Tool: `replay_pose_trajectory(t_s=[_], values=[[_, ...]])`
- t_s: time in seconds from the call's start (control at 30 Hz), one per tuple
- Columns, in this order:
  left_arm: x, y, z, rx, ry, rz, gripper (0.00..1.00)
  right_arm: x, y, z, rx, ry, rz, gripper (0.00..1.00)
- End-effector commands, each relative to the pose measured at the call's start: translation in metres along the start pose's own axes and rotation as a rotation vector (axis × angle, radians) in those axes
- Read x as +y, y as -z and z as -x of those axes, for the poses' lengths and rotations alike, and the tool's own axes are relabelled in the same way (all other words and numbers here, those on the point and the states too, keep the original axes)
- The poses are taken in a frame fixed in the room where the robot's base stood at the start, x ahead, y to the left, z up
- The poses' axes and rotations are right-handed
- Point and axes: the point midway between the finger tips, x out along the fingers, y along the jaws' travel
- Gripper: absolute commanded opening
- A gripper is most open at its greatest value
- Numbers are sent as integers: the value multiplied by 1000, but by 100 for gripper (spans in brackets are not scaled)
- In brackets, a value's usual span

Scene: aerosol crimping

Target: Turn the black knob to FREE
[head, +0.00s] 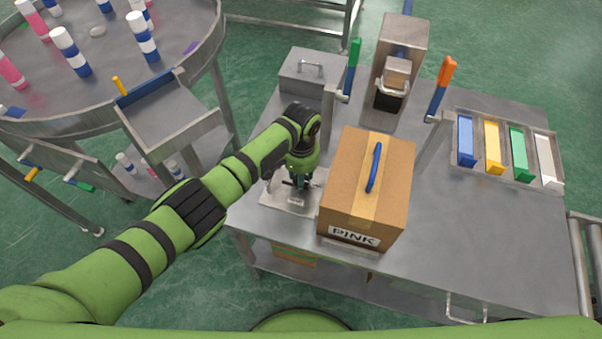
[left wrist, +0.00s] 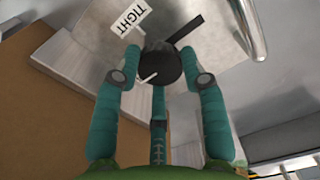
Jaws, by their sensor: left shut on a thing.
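The black knob (left wrist: 165,70) sits between the fingers of my left gripper (left wrist: 162,62) in the left wrist view. A finger rests on each side, and the gripper is shut on the knob. A black bar (left wrist: 187,31) reaches from the knob to the upper right. A thin white mark on the knob points to the lower left. A white TIGHT label (left wrist: 130,16) lies above left of the knob. No FREE label is readable. In the head view my left gripper (head: 300,186) points down at a metal plate (head: 272,193) and mostly hides the knob. My right gripper is not in view.
A cardboard box marked PINK (head: 350,190) stands close right of my left gripper. Behind are machines with a green lever (head: 354,55) and an orange lever (head: 446,72). A tray of coloured blocks (head: 505,184) is at right. The table's front right is clear.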

Motion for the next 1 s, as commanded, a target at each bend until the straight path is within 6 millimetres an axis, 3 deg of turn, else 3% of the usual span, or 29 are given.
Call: replay_pose_trajectory(t_s=[0.5, 0.53, 0.6, 1.0], values=[[-2, 3, 2, 11, 5, 22, 9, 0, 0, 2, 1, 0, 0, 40], [-2, 3, 2, 11, 5, 22, 46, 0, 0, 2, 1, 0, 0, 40], [-2, 3, 3, 11, 5, 21, 66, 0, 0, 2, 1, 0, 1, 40], [-1, 2, 5, 5, 2, 20, 66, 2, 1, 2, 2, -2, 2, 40]])
